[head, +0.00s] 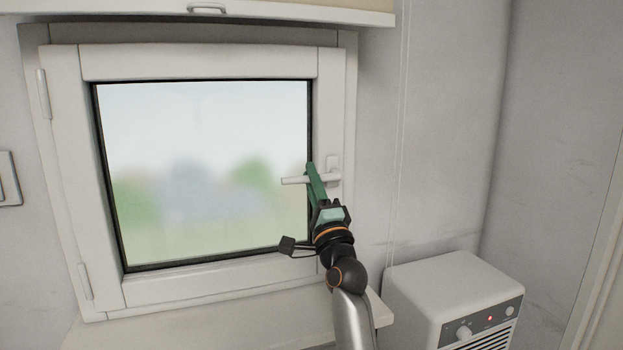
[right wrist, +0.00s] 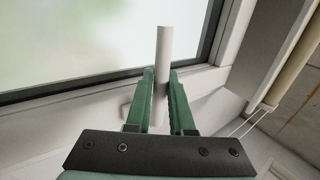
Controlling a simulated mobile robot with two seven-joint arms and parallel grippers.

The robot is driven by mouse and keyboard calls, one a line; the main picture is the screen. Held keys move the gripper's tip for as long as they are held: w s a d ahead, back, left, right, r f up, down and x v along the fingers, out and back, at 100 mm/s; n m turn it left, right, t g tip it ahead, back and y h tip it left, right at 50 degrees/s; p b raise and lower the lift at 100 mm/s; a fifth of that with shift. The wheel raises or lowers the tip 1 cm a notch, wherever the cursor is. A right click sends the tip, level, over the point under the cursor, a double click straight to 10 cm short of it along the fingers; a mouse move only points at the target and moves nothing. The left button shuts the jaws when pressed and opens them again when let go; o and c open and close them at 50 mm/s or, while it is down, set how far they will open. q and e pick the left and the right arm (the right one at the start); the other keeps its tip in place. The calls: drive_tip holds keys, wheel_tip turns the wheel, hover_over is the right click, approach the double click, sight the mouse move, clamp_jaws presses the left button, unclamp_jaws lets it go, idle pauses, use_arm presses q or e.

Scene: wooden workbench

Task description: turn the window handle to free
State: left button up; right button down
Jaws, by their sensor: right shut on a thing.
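The white window handle (head: 293,181) sits on the right side of the window frame (head: 329,120). It lies about level, its grip pointing left across the edge of the glass. My right gripper (head: 311,172), with green fingers, is shut on the handle between its free end and its base plate (head: 333,163). In the right wrist view the handle (right wrist: 164,48) runs up between the two green fingers (right wrist: 162,75), and its free end sticks out past them. The sash looks closed in its frame. My left gripper is not in view.
A white box-shaped appliance (head: 450,290) with knobs and a red light stands at the lower right. A cabinet (head: 180,12) hangs above the window. A sill runs below it. A thin cord (head: 402,120) hangs on the wall at right. Hinges (head: 43,94) are on the left.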

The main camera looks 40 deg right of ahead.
drive_tip(key=shift+r, duration=0.15)
drive_tip(key=c, duration=1.1)
unclamp_jaws()
drive_tip(key=b+v, duration=0.1)
drive_tip(key=v, duration=1.1)
drive_tip(key=shift+s, duration=0.25)
